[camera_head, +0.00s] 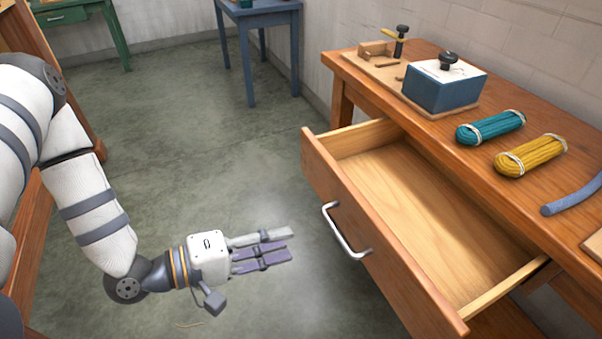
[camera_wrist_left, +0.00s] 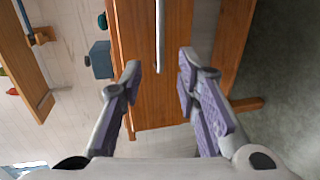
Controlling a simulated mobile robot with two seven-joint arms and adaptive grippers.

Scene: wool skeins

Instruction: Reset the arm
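My left gripper (camera_head: 262,249) hangs in the air over the floor, to the left of the open drawer and its handle. In the left wrist view its two purple-padded fingers (camera_wrist_left: 160,85) are spread apart with nothing between them. The drawer (camera_head: 400,195) is pulled out of the wooden table and looks empty. Its metal handle (camera_head: 346,231) is apart from my gripper; it also shows in the left wrist view (camera_wrist_left: 160,35). My right gripper is not in the head view.
On the wooden table (camera_head: 440,130) lie a teal skein (camera_head: 490,127), a yellow skein (camera_head: 531,156), a blue box with a black knob (camera_head: 445,85) and a blue-grey curved piece (camera_head: 572,197). A blue table (camera_head: 262,15) and a green table (camera_head: 75,14) stand behind. The floor between is clear.

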